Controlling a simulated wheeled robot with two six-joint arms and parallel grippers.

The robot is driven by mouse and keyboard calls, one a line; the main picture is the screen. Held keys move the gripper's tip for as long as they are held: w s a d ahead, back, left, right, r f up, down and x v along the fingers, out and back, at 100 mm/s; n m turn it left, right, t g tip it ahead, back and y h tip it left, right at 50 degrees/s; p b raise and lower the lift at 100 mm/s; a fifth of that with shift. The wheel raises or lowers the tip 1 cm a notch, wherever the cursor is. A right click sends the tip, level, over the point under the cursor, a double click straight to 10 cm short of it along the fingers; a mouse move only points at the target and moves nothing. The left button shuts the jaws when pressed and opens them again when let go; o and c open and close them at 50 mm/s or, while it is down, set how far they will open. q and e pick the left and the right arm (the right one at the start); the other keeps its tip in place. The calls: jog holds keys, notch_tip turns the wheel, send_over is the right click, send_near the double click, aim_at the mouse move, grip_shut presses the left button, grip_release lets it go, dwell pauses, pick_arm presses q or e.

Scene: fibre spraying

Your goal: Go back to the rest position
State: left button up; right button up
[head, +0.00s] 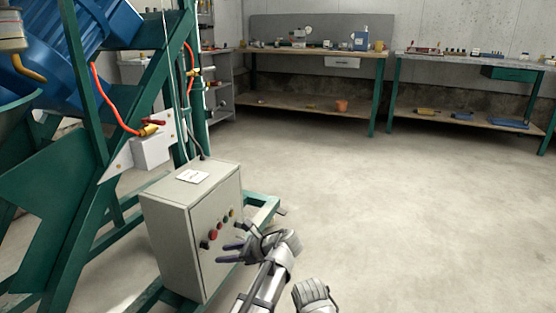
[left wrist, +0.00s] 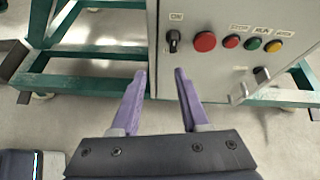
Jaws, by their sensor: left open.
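My left gripper (head: 233,253) is open and empty, close in front of the grey control box (head: 172,240) in the head view. In the left wrist view its two purple fingers (left wrist: 160,78) stand apart, with nothing between them. The box (left wrist: 220,80) shows a black switch (left wrist: 173,40) under an "ON" label, a large red button (left wrist: 205,41), and smaller red, green and yellow buttons to the right. The fingertips appear below the switch. Part of my right arm (head: 314,296) shows at the bottom of the head view; its gripper is not visible.
A green steel frame (head: 75,190) with blue machinery (head: 45,60) stands at the left. Its green foot beams pass under the box. Workbenches (head: 320,53) line the back wall. The concrete floor (head: 410,220) at the centre and right is clear.

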pick_arm(q)
jog(key=s+d+f+n+g+h, duration=0.1)
jog(key=s+f+n+g+h, duration=0.1)
jog(key=s+f+n+h, duration=0.55)
jog(key=s+d+f+n+g+h, duration=0.15)
jog(key=s+f+n+h, duration=0.25)
jog(key=s+n, duration=0.7)
jog(key=s+d+r+m+y+p, duration=0.1)
jog(key=s+d+r+p, duration=0.1)
jog(key=d+r+p, duration=0.45)
jog(key=s+d+r+m+p, duration=0.1)
jog(key=d+r+p, duration=0.3)
jog(key=r+p, duration=0.6)
notch_tip(320, 180, up, 37)
jog(key=p, duration=3.6)
jog(key=shift+s+d+p, duration=0.15)
jog(key=shift+d+p, duration=0.15)
pick_arm(e)
notch_tip(320, 180, up, 53)
pick_arm(q)
jog(key=shift+f+g, duration=0.1)
jog(key=shift+g, duration=0.15)
pick_arm(e)
jog(key=shift+s, duration=0.1)
